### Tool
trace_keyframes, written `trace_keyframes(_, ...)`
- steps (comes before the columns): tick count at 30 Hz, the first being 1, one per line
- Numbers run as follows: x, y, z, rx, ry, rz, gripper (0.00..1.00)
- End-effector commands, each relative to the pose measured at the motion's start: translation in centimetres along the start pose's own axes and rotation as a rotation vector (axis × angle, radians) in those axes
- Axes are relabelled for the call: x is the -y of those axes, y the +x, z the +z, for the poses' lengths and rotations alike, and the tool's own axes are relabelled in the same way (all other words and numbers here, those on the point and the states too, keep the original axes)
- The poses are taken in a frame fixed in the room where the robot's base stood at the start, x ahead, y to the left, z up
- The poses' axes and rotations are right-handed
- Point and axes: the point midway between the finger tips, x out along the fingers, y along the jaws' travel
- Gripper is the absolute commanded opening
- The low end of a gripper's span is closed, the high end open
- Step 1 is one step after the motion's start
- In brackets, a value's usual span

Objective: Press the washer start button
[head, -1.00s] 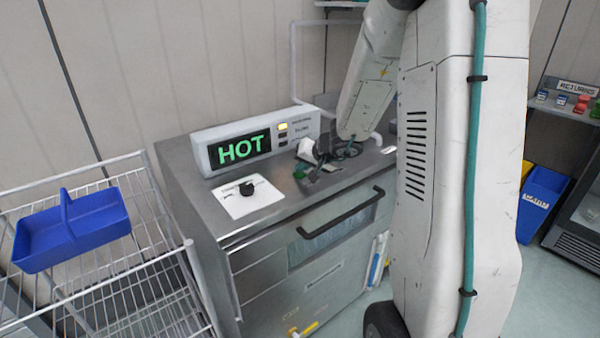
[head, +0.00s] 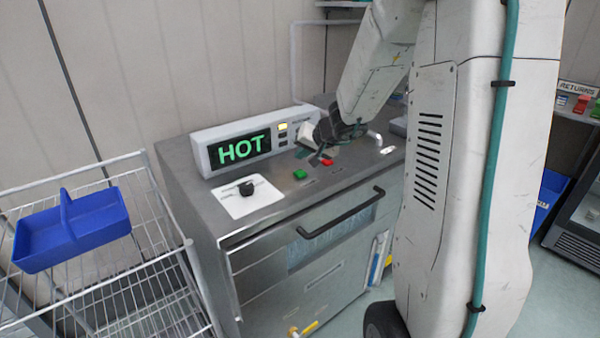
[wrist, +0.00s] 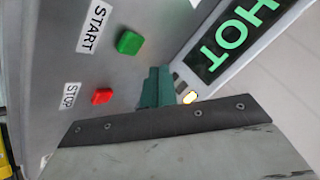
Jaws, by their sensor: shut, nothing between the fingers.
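The green start button (head: 299,174) is on the steel top of the washer (head: 235,262). In the wrist view, the green button (wrist: 130,43) has a START label (wrist: 97,27) beside it. The red stop button (head: 327,161) lies to its right; it also shows in the wrist view (wrist: 102,96) beside a STOP label. My gripper (head: 317,158) is above the washer top, to the right of the green button, near the red one. In the wrist view its teal fingers (wrist: 158,87) are together, empty, and appear apart from both buttons.
A display (head: 240,149) reads HOT, with a yellow light (head: 282,127) lit beside it. A black dial (head: 247,188) sits on a white plate at the left. A front handle (head: 342,213) sticks out. A wire rack (head: 165,222) with a blue caddy (head: 72,232) stands left.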

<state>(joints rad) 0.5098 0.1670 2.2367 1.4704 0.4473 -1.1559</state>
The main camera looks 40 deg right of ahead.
Motion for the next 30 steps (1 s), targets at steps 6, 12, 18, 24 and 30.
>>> trace_keyframes(6,1.0,-1.4,-1.0,-0.001,-0.001,-0.001,0.00)
trace_keyframes(12,1.2,-1.6,-1.1,0.001,0.000,0.000,0.00)
trace_keyframes(18,1.2,-1.6,-1.1,0.001,0.001,0.000,0.00)
trace_keyframes(24,1.2,-1.6,-1.1,0.001,0.001,0.000,0.00)
trace_keyframes(30,1.2,-1.6,-1.1,0.001,0.001,0.000,0.00)
